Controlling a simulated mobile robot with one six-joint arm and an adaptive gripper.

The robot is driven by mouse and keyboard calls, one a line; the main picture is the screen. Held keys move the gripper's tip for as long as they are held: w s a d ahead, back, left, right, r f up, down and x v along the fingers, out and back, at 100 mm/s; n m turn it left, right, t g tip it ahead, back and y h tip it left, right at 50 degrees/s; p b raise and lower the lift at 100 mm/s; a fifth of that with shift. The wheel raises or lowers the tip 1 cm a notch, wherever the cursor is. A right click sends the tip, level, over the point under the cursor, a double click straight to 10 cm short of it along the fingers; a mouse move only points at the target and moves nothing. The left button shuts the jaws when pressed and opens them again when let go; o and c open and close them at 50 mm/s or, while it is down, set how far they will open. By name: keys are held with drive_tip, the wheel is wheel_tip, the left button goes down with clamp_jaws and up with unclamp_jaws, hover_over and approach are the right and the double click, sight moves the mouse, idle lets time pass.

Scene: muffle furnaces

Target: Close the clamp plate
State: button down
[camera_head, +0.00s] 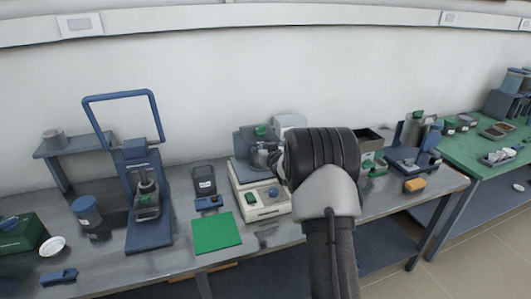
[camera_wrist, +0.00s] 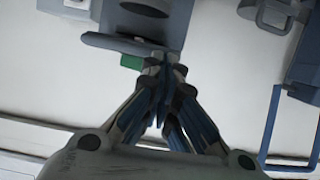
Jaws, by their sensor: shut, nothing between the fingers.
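The clamp device (camera_head: 262,210) stands at the middle of the grey bench in the head view, a pale base with a grey-blue upper part. A green knob (camera_head: 260,131) shows at its top. I cannot clearly tell which part is the clamp plate; a flat grey plate (camera_wrist: 120,45) in the wrist view may be it. My gripper (camera_wrist: 165,62) is shut and empty, its fingertips close to this plate and a green piece (camera_wrist: 131,62). I cannot tell whether they touch. In the head view my gripper (camera_head: 275,158) is at the device's upper right, and my arm hides much of that side.
A blue press with a tall loop handle (camera_head: 122,96) stands left of the device. A green mat (camera_head: 216,233) lies in front, beside a dark small instrument (camera_head: 205,182).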

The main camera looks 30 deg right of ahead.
drive_tip(key=s+a+f, duration=0.1)
drive_tip(key=s+f, duration=0.5)
drive_tip(key=s, duration=0.1)
drive_tip(key=s+a+r+g, duration=0.4)
drive_tip(key=s+a+r, duration=0.95)
drive_tip(key=r, duration=0.25)
drive_tip(key=s+a+g+y, duration=0.1)
drive_tip(key=s+a, duration=0.3)
drive_tip(key=s, duration=0.6)
drive_tip(key=s+a+n+g+y, duration=0.1)
drive_tip(key=s+a+g, duration=0.2)
drive_tip(key=s, duration=0.7)
drive_tip(key=s+a+n+g, duration=0.1)
drive_tip(key=s+a, duration=0.6)
drive_tip(key=s, duration=0.3)
drive_tip(key=shift+s+g+y+p, duration=0.3)
drive_tip(key=shift+s+g+y, duration=0.1)
